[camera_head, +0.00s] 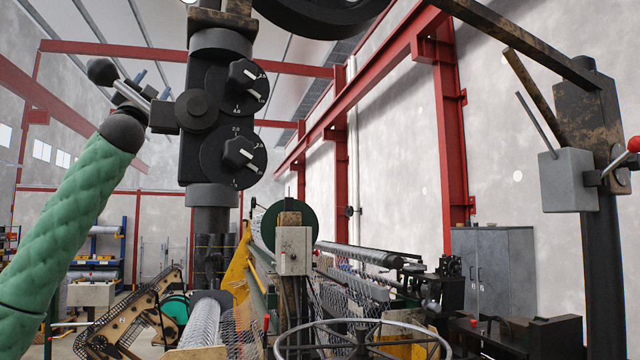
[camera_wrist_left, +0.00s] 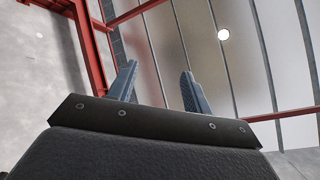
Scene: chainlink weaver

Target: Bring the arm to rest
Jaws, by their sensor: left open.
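My left arm in its green sleeve comes in from the left and rises beside the dial column. My left gripper (camera_head: 153,85) points up and is open. The lever of the dial column partly hides it in the head view. In the left wrist view its two blue-grey fingers (camera_wrist_left: 158,90) stand apart with nothing between them; roof and wall show behind. The ball-ended lever (camera_head: 103,71) and the dark dial column (camera_head: 197,150) look close to the gripper; I cannot tell whether they touch. My right gripper is in no view.
Two dials (camera_head: 240,160) face right on the column. A wire-mesh machine with a green disc (camera_head: 289,226) and a handwheel (camera_head: 362,325) fills the lower middle. A post with a grey box (camera_head: 568,180) stands right. A grey cabinet (camera_head: 493,268) is behind.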

